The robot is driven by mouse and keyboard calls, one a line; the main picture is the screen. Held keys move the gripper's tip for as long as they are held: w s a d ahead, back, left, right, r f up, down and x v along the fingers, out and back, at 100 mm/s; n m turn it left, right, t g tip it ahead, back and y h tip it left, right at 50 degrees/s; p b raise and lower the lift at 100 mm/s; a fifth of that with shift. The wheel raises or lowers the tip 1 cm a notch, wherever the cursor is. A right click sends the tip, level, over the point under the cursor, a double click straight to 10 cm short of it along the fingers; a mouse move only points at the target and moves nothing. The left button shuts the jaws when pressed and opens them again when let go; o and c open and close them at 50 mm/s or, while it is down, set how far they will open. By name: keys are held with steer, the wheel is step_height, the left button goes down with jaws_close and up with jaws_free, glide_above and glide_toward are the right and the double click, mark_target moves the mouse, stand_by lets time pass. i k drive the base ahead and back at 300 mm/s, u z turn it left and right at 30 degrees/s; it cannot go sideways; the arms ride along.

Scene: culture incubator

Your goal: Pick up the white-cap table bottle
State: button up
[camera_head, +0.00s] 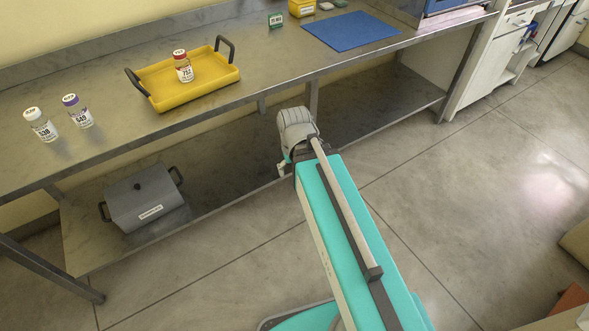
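The white-cap bottle (41,127) stands upright on the metal table at the far left, with a dark number on its pale label. A purple-cap bottle (78,112) stands just to its right, a small gap apart. A red-cap bottle (183,67) stands in the yellow tray (150,94). A grey part of my arm shows in front of the table, well to the right of the bottles. My gripper's fingers cannot be made out in this view.
The metal table (270,75) has bare room between the tray and the blue mat (350,30). A small green device (275,20) stands near the wall. A grey lidded box (145,203) sits on the lower shelf. Open floor lies in front.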

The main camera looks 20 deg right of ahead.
mark_target(43, 128)
steer(key=u, duration=1.35)
